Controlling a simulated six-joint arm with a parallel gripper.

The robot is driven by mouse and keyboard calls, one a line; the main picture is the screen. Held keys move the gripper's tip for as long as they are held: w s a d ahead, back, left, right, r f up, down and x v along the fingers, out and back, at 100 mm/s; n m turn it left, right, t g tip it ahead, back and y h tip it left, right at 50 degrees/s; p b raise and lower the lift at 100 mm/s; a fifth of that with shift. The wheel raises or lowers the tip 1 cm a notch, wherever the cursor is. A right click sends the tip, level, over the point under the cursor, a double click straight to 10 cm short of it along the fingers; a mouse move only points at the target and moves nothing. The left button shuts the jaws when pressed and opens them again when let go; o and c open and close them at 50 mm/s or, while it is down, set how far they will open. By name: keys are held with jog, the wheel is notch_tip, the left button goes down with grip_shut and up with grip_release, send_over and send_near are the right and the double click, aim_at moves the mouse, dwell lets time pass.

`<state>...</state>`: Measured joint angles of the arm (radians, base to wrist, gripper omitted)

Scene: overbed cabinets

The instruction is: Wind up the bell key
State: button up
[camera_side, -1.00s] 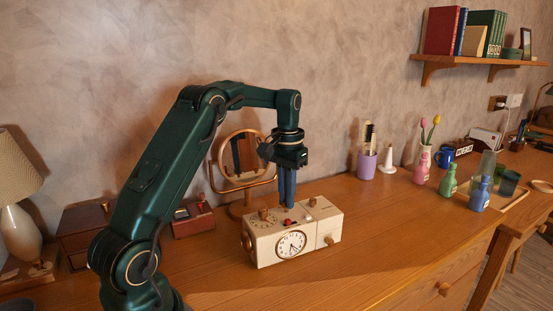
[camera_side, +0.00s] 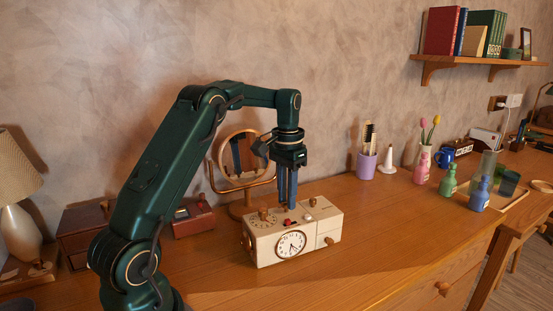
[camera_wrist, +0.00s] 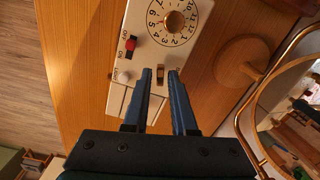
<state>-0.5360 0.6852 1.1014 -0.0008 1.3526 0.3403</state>
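A cream box (camera_side: 328,228) with a clock face (camera_side: 291,244) on its front stands on the wooden top. Its upper face has a numbered dial (camera_wrist: 155,32) with a brass knob, a red switch (camera_wrist: 130,44) and a pale round button (camera_wrist: 123,76). My gripper (camera_side: 288,206) points straight down over the box top. In the wrist view my gripper (camera_wrist: 162,72) has its fingers apart. A small upright brass piece (camera_wrist: 160,76), perhaps the bell key, shows between the fingertips with slim gaps. I cannot tell whether the fingers touch it.
A round mirror (camera_side: 240,158) on a stand is close behind the box. A red-brown small box (camera_side: 193,220) is left of it. A purple cup (camera_side: 366,165) and coloured bottles (camera_side: 447,180) stand right. The top in front of the box is clear.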

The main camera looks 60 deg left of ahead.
aim_at(293, 217)
jog(key=shift+o, duration=0.3)
jog(key=shift+r, duration=2.55)
jog(key=shift+d, duration=0.15)
jog(key=s+d+r+m+t, duration=0.3)
jog(key=s+d+r, duration=0.3)
jog(key=d+r, duration=0.5)
jog(key=s+d+f+t, duration=0.2)
jog(key=s+d+f, duration=0.5)
jog(key=s+f, duration=0.3)
jog(key=shift+s+d+f+n+t, duration=0.2)
jog(key=shift+s+f+n+t, duration=0.15)
jog(key=shift+s+n, duration=0.1)
